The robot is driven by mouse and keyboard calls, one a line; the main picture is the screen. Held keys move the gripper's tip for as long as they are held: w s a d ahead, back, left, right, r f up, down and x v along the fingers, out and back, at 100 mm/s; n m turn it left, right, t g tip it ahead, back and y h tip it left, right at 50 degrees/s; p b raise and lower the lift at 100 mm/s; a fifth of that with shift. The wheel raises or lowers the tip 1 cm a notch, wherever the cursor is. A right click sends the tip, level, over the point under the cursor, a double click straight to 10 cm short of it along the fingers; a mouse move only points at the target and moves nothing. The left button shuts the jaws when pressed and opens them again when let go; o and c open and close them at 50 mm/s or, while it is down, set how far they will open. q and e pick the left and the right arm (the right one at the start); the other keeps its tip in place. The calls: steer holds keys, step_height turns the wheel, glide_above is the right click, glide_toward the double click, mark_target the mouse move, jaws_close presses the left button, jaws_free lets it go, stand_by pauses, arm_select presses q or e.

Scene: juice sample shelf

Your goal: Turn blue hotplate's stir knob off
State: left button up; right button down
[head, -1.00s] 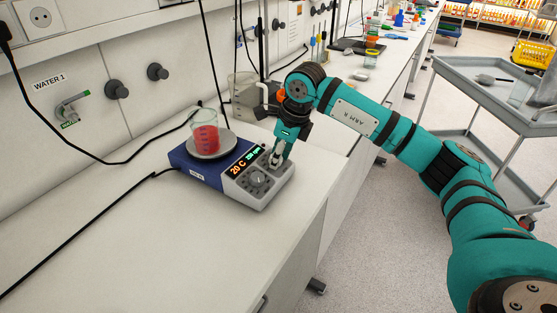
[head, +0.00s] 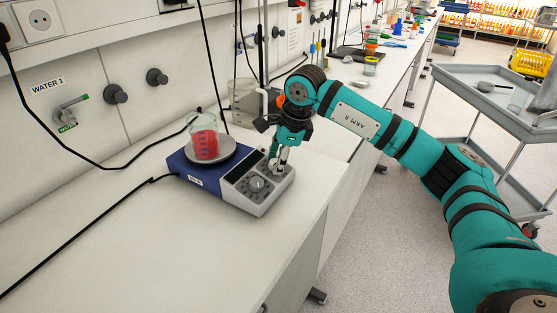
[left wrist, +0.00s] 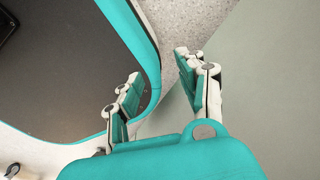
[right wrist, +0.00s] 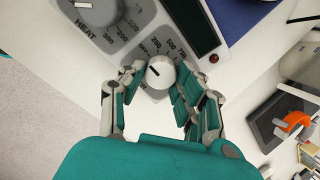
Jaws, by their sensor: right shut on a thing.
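The blue hotplate (head: 189,171) stands on the bench with a grey control panel. Its display (head: 243,165) is dark in the head view, and dark in the right wrist view (right wrist: 193,25). The stir knob (right wrist: 160,72) is pale with a dark pointer line, towards the OFF side of its scale. My right gripper (right wrist: 155,85) is shut on this knob, one finger on each side; in the head view the right gripper (head: 278,163) partly hides it. The heat knob (head: 257,184) is free beside it. My left gripper (left wrist: 160,88) is open and empty, away from the hotplate.
A beaker with red liquid (head: 205,146) stands on the hotplate's round plate. Black cables run along the bench. A glass vessel (head: 243,92) and stand are behind my right gripper. A grey cart (head: 480,85) stands at right.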

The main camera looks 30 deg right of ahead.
steer(key=shift+r, duration=0.1)
steer(key=c, duration=0.9)
jaws_free()
steer(key=shift+c, duration=0.2)
steer(key=v, duration=1.2)
